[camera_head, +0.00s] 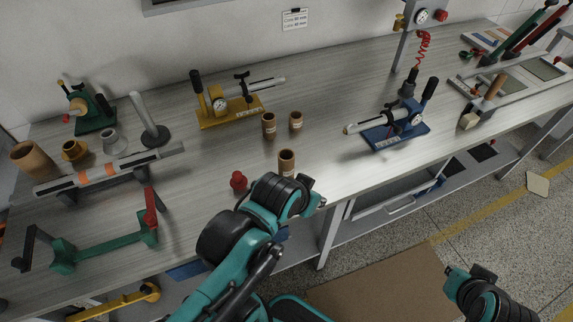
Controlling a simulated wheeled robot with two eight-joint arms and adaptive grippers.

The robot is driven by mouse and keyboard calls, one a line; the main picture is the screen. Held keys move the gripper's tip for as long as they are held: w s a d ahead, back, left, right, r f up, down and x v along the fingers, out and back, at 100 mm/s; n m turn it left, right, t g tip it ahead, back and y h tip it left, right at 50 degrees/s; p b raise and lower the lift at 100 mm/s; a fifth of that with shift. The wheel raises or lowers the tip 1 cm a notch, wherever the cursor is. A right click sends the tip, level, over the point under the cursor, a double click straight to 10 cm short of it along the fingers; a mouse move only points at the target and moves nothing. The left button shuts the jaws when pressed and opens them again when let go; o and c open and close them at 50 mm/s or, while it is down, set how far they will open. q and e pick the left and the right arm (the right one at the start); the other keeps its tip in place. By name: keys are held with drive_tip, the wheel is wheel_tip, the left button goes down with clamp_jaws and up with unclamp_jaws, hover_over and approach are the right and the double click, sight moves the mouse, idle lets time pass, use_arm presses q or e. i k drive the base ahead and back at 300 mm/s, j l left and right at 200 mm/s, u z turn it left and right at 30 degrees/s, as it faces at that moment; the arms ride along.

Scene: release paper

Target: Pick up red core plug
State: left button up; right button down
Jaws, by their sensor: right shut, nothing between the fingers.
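The red core plug (238,181) is a small red knobbed piece standing near the front edge of the workbench. The wrist of my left arm is close to its right in the picture, with a small gap between them. My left gripper (312,196) is mostly hidden behind that wrist, so its fingers cannot be made out. My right gripper (470,278) is at the lower right, over the floor and well away from the bench. It is shut and empty.
Brown cardboard cores (287,161) stand behind my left wrist. A green stand (105,245) with a red handle and a grey roller bar (110,170) lie to the left. Yellow (225,115) and blue (395,132) fixtures stand farther back.

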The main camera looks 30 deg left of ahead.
sight(238, 181)
drive_tip(key=u, duration=1.7)
